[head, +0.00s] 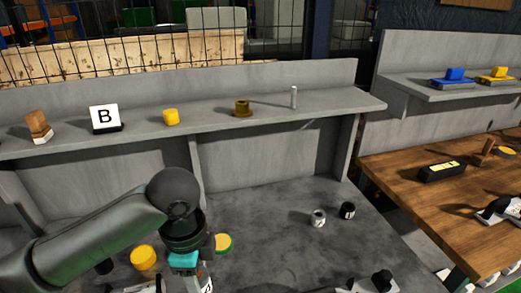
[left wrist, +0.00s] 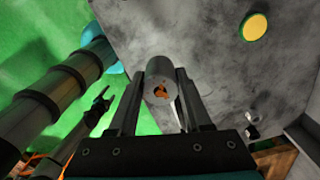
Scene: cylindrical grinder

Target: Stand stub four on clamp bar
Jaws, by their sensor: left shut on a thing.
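My left gripper (left wrist: 160,95) is shut on a grey cylindrical stub (left wrist: 155,70), seen nearly end-on between the two fingers in the left wrist view. Its near face has an orange mark; I cannot read a number on it. In the head view my left arm comes in from the left and its wrist, with a teal band, hangs low over the grey bench (head: 280,225). A dark, finger-like end (left wrist: 100,108) at the left of the wrist view may be my right gripper. I cannot pick out the clamp bar with certainty.
The shelf (head: 215,115) holds a wood block, a B sign (head: 104,117), a yellow piece, a brass piece and a thin grey pin (head: 294,97). A yellow disc (head: 143,257), two small cylinders (head: 318,217) and a black-and-white item (head: 381,281) stand on the bench. Its middle is clear.

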